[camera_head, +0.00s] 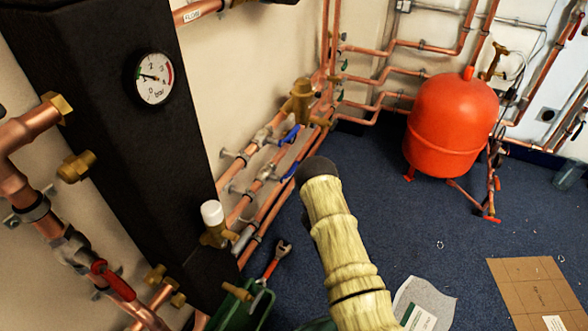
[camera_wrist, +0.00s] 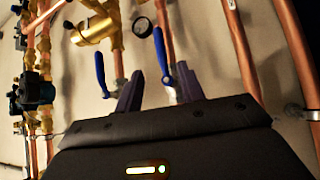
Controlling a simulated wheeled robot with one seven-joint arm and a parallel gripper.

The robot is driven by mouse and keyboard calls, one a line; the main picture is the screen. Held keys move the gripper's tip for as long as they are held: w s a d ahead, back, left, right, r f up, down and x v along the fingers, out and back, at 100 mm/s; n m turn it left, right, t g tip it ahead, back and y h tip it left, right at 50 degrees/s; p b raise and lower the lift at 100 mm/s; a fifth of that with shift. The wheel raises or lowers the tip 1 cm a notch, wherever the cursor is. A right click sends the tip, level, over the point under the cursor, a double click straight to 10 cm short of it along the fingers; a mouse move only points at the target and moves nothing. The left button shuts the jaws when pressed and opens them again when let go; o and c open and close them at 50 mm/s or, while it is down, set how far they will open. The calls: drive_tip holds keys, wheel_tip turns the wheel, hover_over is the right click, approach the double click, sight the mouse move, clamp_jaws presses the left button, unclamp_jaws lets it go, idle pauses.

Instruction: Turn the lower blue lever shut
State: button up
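The lower blue lever (camera_head: 290,171) is on a copper pipe near the floor in the head view, just left of my arm's dark end. The upper blue lever (camera_head: 290,135) is on the pipe above it. In the wrist view, the right blue lever (camera_wrist: 161,50), apparently the lower one, lies roughly along its pipe, slightly tilted. Its base is between the two purple fingers of my gripper (camera_wrist: 158,88), which are apart. The left blue lever (camera_wrist: 100,75) is outside the left finger. Whether a finger touches a lever cannot be told. The fingers are hidden in the head view.
A brass valve (camera_wrist: 92,32) sits close beside the levers. Other copper pipes (camera_wrist: 240,45) run at the right. A black column with a gauge (camera_head: 154,79) stands at left. A red tank (camera_head: 450,125) stands behind on blue carpet (camera_head: 420,235), mostly clear.

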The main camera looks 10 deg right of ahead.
sight(291, 171)
drive_tip(key=w+b, duration=0.1)
drive_tip(key=w, duration=0.3)
drive_tip(key=w+a+r+b, duration=0.1)
drive_tip(key=w+b, duration=0.1)
drive_tip(key=w, duration=0.2)
drive_tip(key=w+r+b, duration=0.1)
drive_tip(key=w, duration=0.4)
drive_tip(key=shift+w+a+b, duration=0.1)
drive_tip(key=shift+a+b, duration=0.25)
drive_tip(key=shift+a, duration=0.05)
drive_tip(key=shift+f, duration=0.1)
clamp_jaws()
